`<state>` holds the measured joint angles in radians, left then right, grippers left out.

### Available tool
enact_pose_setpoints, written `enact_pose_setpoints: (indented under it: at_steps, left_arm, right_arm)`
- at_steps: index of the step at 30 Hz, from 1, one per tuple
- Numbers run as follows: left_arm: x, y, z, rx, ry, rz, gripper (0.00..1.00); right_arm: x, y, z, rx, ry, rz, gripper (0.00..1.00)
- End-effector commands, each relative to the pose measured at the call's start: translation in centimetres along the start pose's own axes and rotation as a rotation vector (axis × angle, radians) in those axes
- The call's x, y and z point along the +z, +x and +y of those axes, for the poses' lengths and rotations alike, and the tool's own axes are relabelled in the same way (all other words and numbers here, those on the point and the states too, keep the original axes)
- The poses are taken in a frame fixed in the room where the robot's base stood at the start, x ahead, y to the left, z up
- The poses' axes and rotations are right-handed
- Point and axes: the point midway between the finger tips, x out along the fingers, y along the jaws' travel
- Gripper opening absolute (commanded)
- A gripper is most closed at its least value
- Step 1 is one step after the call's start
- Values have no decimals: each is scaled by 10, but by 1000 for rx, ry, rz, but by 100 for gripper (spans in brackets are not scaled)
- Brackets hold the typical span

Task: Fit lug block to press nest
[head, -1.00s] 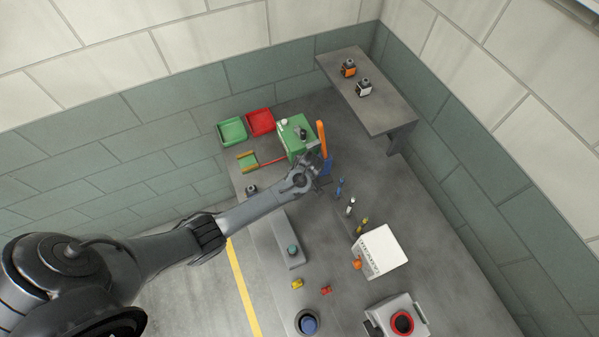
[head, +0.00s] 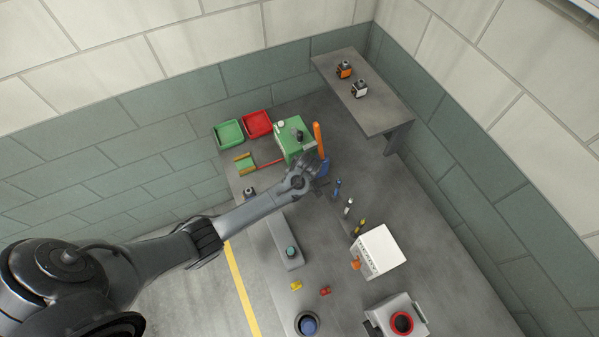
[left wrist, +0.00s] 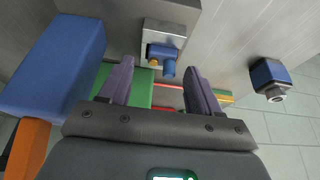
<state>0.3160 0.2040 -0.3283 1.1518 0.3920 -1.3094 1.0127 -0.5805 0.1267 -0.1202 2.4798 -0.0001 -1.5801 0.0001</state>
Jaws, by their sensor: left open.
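My left gripper (head: 316,170) is at the press, beside its blue part (head: 324,167) and upright orange lever (head: 319,139). In the left wrist view its two fingers (left wrist: 158,66) are apart with nothing held between them. A small blue block (left wrist: 164,53) with a round boss and an orange-yellow pin sits against a grey metal holder (left wrist: 170,32) just beyond the fingertips. It looks like the lug block in the nest, but I cannot tell how fully it is seated. The large blue body (left wrist: 55,65) is close on the left. My right gripper is not in view.
A green box (head: 292,139) stands behind the gripper, with green (head: 229,134) and red (head: 257,124) trays beyond. A dark blue part with a grey boss (left wrist: 270,80) stands apart. A white box (head: 378,251) and small tools (head: 348,207) lie nearer.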

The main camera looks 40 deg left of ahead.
Motion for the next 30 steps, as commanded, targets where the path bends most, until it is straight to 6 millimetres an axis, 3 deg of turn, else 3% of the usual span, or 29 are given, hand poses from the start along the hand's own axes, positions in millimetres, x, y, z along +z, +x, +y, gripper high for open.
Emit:
enact_pose_setpoints:
  at_steps: [15, 21, 30]
  left_arm:
    - [-1, -81, 0, 2, 1, 2, 63]
    - [0, -97, 0, 1, 1, 0, 63]
    - [0, -100, 0, 0, 0, -1, 63]
  right_arm:
    - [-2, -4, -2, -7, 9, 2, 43]
    - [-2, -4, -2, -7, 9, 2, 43]
    - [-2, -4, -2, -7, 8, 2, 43]
